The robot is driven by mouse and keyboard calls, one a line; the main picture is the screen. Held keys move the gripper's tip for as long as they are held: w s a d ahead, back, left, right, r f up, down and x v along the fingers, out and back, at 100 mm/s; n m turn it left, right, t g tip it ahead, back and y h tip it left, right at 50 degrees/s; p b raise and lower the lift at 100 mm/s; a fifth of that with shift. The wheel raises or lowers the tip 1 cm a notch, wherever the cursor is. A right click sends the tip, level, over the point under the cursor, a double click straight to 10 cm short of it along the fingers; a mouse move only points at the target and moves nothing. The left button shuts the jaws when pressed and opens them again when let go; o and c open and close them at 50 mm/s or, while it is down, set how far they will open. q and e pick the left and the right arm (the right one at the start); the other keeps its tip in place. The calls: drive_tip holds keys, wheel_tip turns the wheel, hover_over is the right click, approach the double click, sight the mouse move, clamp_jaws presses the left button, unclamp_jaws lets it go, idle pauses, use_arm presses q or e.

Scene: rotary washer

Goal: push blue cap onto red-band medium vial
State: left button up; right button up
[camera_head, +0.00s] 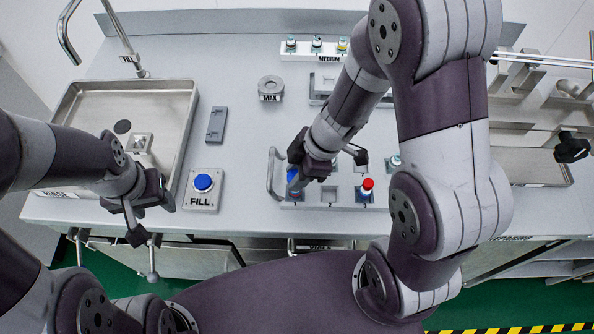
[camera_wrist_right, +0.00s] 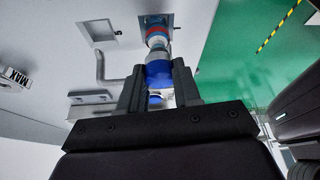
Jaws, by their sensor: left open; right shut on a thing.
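My right gripper (camera_head: 297,180) is over the left part of the grey rack (camera_head: 330,205), pointing down. In the right wrist view its fingers (camera_wrist_right: 158,90) are shut on the blue cap (camera_wrist_right: 158,75). The red-band vial (camera_wrist_right: 157,34) stands in a rack opening just beyond the cap, roughly in line with it. Whether cap and vial touch, and how far the cap is seated, I cannot tell. In the head view the arm hides most of this vial. My left gripper (camera_head: 143,242) is open and empty at the counter's front edge.
A red-topped vial (camera_head: 367,185) stands in the rack to the right. A blue FILL button (camera_head: 203,183) and a sink (camera_head: 98,105) are on the left. A round MAX device (camera_head: 270,88) and a MEDIUM rack (camera_head: 317,48) with several vials stand behind.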

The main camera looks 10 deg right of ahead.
drive_tip(key=shift+f, duration=0.35)
drive_tip(key=shift+s, duration=0.1)
drive_tip(key=shift+r, duration=0.25)
drive_tip(key=shift+r, duration=0.25)
drive_tip(key=shift+f, duration=0.1)
drive_tip(key=shift+b, duration=0.45)
drive_tip(key=shift+d+f+b, duration=0.1)
drive_tip(key=shift+f+b, duration=0.75)
drive_tip(key=shift+b, duration=0.25)
idle(1.6)
